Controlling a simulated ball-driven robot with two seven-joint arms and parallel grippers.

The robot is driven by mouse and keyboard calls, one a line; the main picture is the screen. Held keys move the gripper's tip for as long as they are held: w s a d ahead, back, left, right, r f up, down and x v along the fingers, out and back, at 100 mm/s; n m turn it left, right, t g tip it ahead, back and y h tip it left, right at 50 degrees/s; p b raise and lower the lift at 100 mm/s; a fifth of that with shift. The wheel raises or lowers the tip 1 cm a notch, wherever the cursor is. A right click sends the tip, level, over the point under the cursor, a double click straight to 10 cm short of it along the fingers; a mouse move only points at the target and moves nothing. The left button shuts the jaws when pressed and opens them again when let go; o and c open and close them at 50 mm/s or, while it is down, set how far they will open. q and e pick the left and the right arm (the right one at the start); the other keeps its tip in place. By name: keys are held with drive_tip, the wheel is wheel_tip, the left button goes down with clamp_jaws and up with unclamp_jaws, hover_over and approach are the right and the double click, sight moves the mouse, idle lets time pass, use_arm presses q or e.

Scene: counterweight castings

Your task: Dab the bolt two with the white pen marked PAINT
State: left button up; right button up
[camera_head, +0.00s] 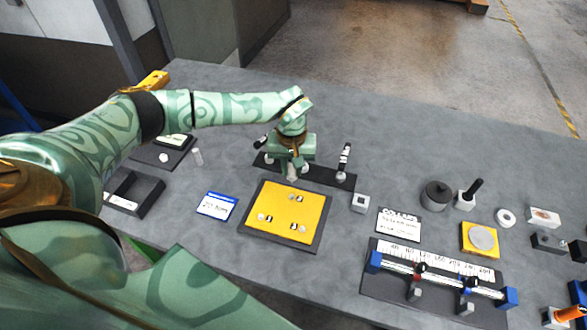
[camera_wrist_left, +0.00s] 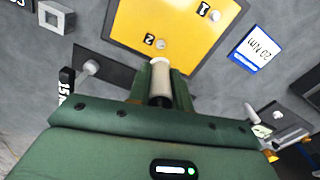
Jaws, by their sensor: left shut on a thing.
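My left gripper (camera_head: 292,170) points down just behind the yellow plate (camera_head: 278,232). It is shut on a white pen, which shows between the fingers in the left wrist view (camera_wrist_left: 160,78). No PAINT marking can be read on it. The plate carries pale bolts beside number tags. Bolt two (camera_wrist_left: 160,44) lies just beyond the pen's end in the left wrist view; in the head view it is the bolt at the plate's back (camera_head: 291,198). A gap shows between pen and bolt two. Bolt one (camera_head: 261,217) is at the plate's left. My right gripper is not in view.
A dark rack (camera_head: 325,178) behind the plate holds a black-handled tool (camera_head: 345,158). A blue-edged card (camera_head: 216,206) lies left of the plate. A small white block (camera_head: 360,203) and a ruler fixture (camera_head: 435,270) stand to the right. The table's far middle is clear.

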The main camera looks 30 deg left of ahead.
sight(291, 180)
use_arm(q)
drive_tip(key=shift+f, duration=0.15)
drive_tip(key=shift+f+b, duration=1.55)
drive_tip(key=shift+f, duration=0.95)
drive_tip(key=shift+p, duration=0.4)
drive_tip(key=shift+f+b, duration=0.3)
drive_tip(key=shift+f, duration=0.05)
idle(0.4)
drive_tip(key=shift+s+f, duration=0.1)
drive_tip(key=shift+s, duration=0.05)
idle(1.1)
